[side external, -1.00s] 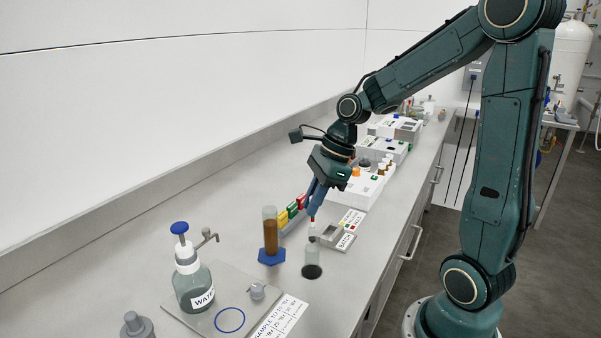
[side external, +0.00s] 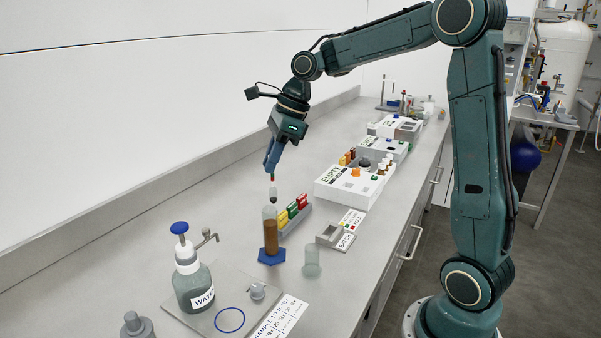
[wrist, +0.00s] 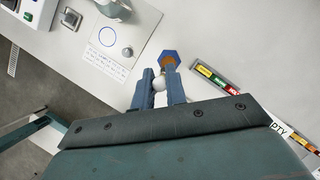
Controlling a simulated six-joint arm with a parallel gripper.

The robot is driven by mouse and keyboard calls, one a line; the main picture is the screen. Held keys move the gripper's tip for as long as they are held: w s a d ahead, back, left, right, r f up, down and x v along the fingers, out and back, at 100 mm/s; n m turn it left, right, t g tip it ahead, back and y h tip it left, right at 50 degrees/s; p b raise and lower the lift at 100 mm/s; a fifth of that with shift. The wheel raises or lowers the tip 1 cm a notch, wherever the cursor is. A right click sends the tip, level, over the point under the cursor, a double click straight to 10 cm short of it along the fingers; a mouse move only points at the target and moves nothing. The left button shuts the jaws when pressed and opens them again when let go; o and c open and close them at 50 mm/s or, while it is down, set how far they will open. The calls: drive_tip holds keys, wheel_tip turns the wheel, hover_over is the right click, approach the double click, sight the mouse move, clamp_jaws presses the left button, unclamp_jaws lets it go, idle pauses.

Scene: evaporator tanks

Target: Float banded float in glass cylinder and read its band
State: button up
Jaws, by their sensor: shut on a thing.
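My gripper (side external: 271,170) is shut on the banded float (side external: 272,192), holding it by its thin stem. The glass cylinder (side external: 270,237) stands on a blue hexagonal foot and holds brown liquid. The float's lower end is at or just above the cylinder's mouth; I cannot tell whether it is inside. In the wrist view the pale bulb (wrist: 159,84) shows between the fingertips, with the cylinder's blue foot (wrist: 171,58) just beyond. The float's bands are too small to read.
A small empty-looking glass jar (side external: 312,263) stands to the cylinder's right. A rack of coloured blocks (side external: 292,215) is close behind the cylinder. A water bottle (side external: 193,287) stands at the front left, near a sample card (side external: 281,317). The bench left of the cylinder is clear.

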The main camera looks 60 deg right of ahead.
drive_tip(key=shift+w+a+r, duration=0.1)
drive_tip(key=shift+w+r, duration=0.4)
drive_tip(key=shift+w, duration=0.1)
drive_tip(key=shift+f, duration=0.45)
